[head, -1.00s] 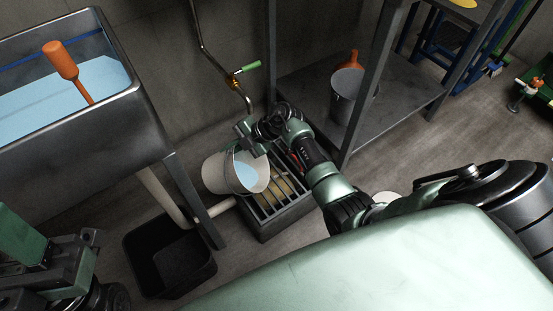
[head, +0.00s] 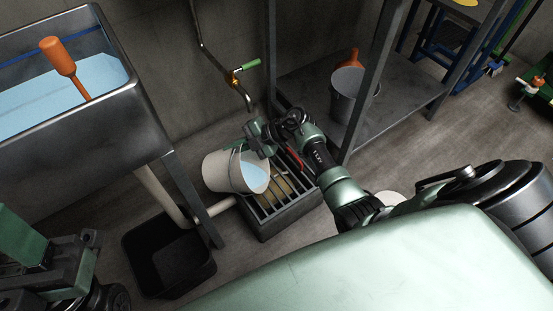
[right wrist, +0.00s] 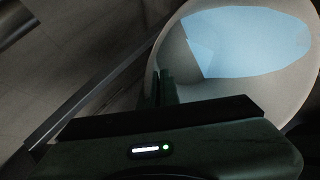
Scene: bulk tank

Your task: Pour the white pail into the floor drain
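The white pail (head: 222,172) is tilted to the right, its mouth facing the floor drain. Pale blue liquid (head: 253,178) lies inside it, close to the lower rim. The floor drain (head: 287,208) is a dark box with a slatted grate under and right of the pail's mouth. My right gripper (head: 250,149) is shut on the pail's upper rim; in the right wrist view its fingers (right wrist: 161,88) meet the rim beside the liquid (right wrist: 250,42). No falling stream can be made out. My left gripper (head: 50,270) is at the lower left, its fingertips unclear.
A metal tank (head: 140,115) with blue liquid and an orange-handled tool (head: 58,56) stands at left. A black bin (head: 168,262) sits below it. A metal shelf (head: 410,85) with a grey bucket (head: 350,97) is at right. A green-handled tap (head: 246,66) is on the wall.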

